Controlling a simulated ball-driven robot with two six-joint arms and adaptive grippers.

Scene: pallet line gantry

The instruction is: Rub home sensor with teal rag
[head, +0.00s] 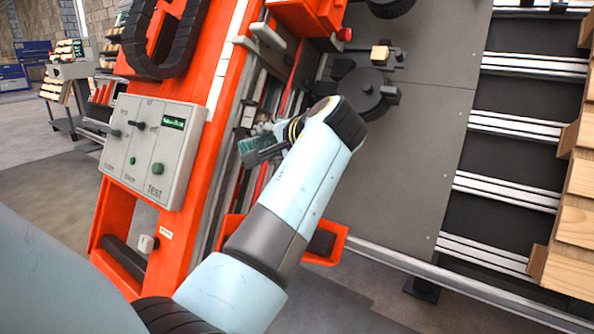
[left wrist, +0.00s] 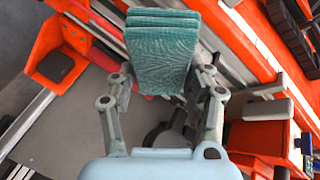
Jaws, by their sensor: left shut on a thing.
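The teal rag (head: 258,144) is a folded, ribbed cloth pad. My left gripper (head: 272,148) is shut on it beside the orange gantry beam, partly hidden behind my own wrist in the head view. In the left wrist view the rag (left wrist: 162,50) stands up between the two fingers of the left gripper (left wrist: 163,92), its layered edge at the far end. I cannot tell for sure which part is the home sensor, or whether the rag touches anything. My right gripper is not in view.
A grey control box (head: 152,150) with switches and green buttons hangs on the orange beam (head: 216,85) at left. A grey plate (head: 425,140) with a round dark part (head: 366,95) lies right of the beam. Wooden slats (head: 575,215) stand at the right edge.

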